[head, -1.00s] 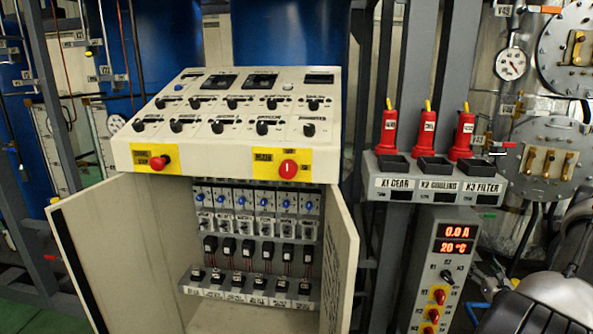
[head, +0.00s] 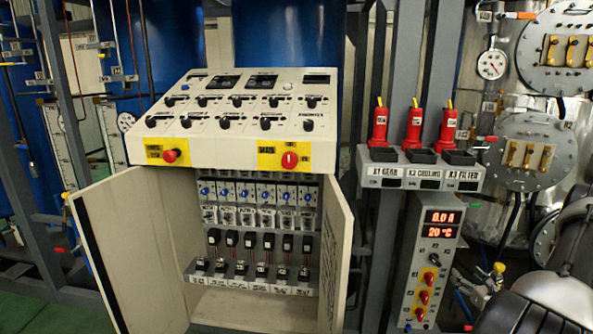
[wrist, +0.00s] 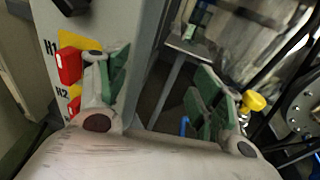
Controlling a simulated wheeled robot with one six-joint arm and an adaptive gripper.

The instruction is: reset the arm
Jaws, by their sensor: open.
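My gripper (wrist: 160,92) shows in the wrist view with its two green-padded fingers spread wide apart and nothing between them. In the head view my arm (head: 545,300) shows only in part at the lower right, and the gripper is not visible there.
The grey switch box (head: 417,300) with red displays stands left of my arm. The cream control cabinet (head: 235,115) has both doors open. Three red plugs (head: 415,128) stand on a shelf. Flanges (head: 525,152), a gauge (head: 491,64) and a yellow knob (wrist: 254,101) are at right.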

